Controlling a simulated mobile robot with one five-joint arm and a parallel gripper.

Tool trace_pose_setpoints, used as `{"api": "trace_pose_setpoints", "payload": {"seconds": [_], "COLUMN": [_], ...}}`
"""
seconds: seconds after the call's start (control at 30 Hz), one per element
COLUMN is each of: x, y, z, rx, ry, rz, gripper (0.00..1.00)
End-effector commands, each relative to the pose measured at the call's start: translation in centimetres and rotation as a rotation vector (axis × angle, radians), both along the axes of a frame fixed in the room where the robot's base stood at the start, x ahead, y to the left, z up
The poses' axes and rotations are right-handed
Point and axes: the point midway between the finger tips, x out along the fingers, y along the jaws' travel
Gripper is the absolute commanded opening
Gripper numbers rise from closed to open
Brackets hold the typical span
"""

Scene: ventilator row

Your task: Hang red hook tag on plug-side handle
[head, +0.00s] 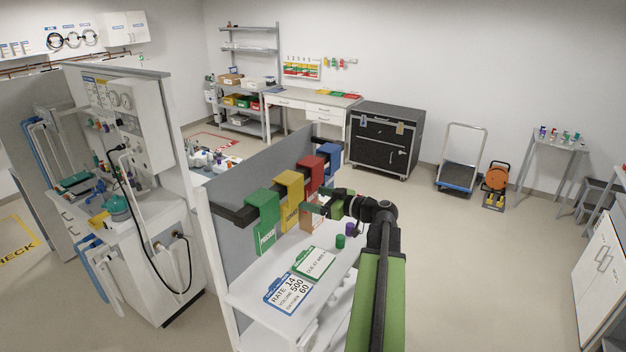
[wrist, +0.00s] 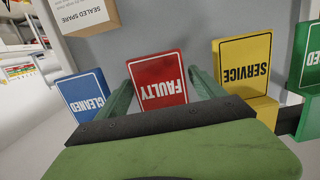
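The red hook tag (head: 311,172) hangs on the dark rail of a grey partition, between a yellow and a blue tag. In the wrist view the red tag (wrist: 157,78) reads FAULTY upside down. My gripper (wrist: 162,82) has one green finger on each side of the red tag, spread about as wide as the tag. Small gaps seem to show beside it; firm contact cannot be made out. In the head view my gripper (head: 309,207) is at the row of tags. I cannot single out the plug-side handle; a ventilator (head: 140,225) with a black cable stands at left.
Blue (wrist: 85,103), yellow (wrist: 245,75) and green (head: 265,220) tags hang close by. A sealed-spare box (wrist: 82,14) is near the tags. Clipboards (head: 288,293) and small cylinders (head: 340,241) are on the white shelf below. Open floor lies right of the partition.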

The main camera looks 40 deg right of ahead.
Motion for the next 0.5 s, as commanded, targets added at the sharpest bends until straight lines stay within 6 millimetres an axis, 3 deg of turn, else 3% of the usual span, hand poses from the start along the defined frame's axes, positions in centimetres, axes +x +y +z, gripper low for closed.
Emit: {"api": "trace_pose_setpoints", "payload": {"seconds": [0.07, 0.4, 0.5], "x": [-0.02, -0.05, -0.06], "y": [0.00, -0.05, -0.07], "z": [0.00, 0.00, 0.07], "rx": [0.000, 0.000, 0.000], "ry": [0.000, 0.000, 0.000], "rz": [0.000, -0.001, -0.001], "gripper": [0.67, 0.23, 0.23]}}
